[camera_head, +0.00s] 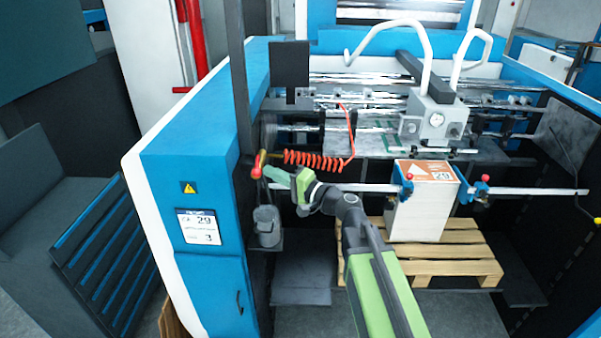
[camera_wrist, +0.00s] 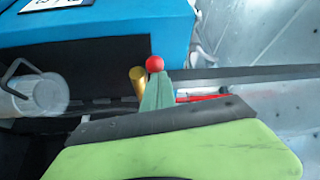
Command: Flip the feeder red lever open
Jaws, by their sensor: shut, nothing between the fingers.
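The feeder lever shows as a small red knob (camera_head: 256,172) beside the inner edge of the blue cabinet in the head view. The red knob also shows in the wrist view (camera_wrist: 155,64), right at the tip of my gripper, with a brass-coloured cylinder (camera_wrist: 138,78) to its left. My gripper (camera_head: 268,171) is shut and empty, its green fingers pointing left at the lever. In the wrist view its fingertip (camera_wrist: 157,92) overlaps the lower side of the knob; I cannot tell whether they touch. The lever's stem is mostly hidden behind the fingers.
A coiled orange hose (camera_head: 318,160) hangs just above my gripper. A grey canister (camera_head: 267,226) is below it. The blue cabinet (camera_head: 205,150) stands to the left. A paper stack (camera_head: 420,212) sits on a wooden pallet (camera_head: 445,268) to the right, by a metal rail (camera_head: 530,191).

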